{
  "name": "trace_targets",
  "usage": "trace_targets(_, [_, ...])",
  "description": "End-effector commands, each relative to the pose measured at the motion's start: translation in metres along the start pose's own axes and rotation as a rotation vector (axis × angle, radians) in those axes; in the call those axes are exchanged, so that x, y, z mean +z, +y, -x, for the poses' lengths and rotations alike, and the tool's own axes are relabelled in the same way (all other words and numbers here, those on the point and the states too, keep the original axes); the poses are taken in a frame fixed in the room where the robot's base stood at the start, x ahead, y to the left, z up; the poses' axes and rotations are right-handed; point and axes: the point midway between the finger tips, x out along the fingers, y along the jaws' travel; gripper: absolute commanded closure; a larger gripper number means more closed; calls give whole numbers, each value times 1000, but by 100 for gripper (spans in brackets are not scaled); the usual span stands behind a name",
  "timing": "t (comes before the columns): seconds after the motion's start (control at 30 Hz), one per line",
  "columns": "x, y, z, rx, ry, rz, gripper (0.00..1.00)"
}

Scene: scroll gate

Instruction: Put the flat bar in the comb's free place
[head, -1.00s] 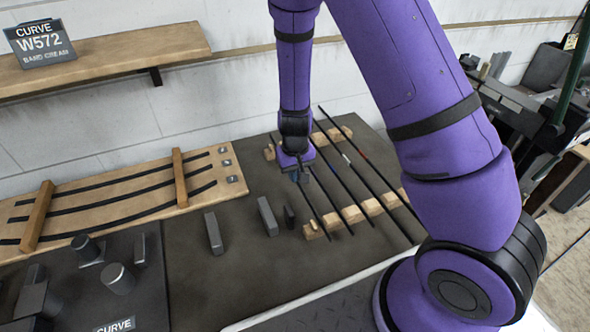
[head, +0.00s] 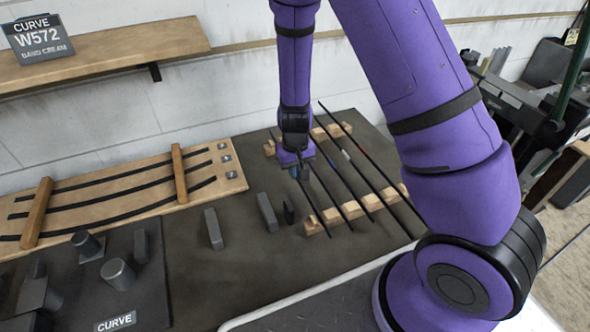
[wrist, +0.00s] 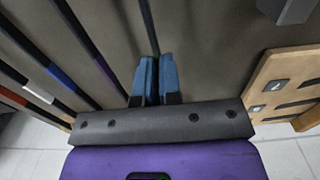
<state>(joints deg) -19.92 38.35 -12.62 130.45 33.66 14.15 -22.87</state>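Several long dark bars lie across two notched wooden combs, a front comb (head: 310,226) and a back comb (head: 269,150). My gripper (head: 302,176) points down over the leftmost flat bar (head: 314,205), between the combs. In the wrist view my gripper's blue fingers (wrist: 155,80) are close together, with the thin dark bar (wrist: 149,27) running between them. They look shut on it. The other bars in the wrist view lie to the left, with blue, white and red marks on some. The comb's notches are too small to tell which is free.
A wooden board (head: 110,196) with curved black strips lies at the left. Grey blocks (head: 214,229) stand left of the front comb. A shelf (head: 130,47) is on the wall behind. Some dark mat between blocks and board is clear.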

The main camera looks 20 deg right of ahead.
Motion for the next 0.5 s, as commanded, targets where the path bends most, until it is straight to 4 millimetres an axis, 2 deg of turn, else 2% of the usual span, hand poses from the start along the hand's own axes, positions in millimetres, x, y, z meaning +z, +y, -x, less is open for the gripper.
trace_targets(0.47, [0,0,-5,0,0,0,100])
trace_targets(0.5, [0,0,-5,0,0,0,93])
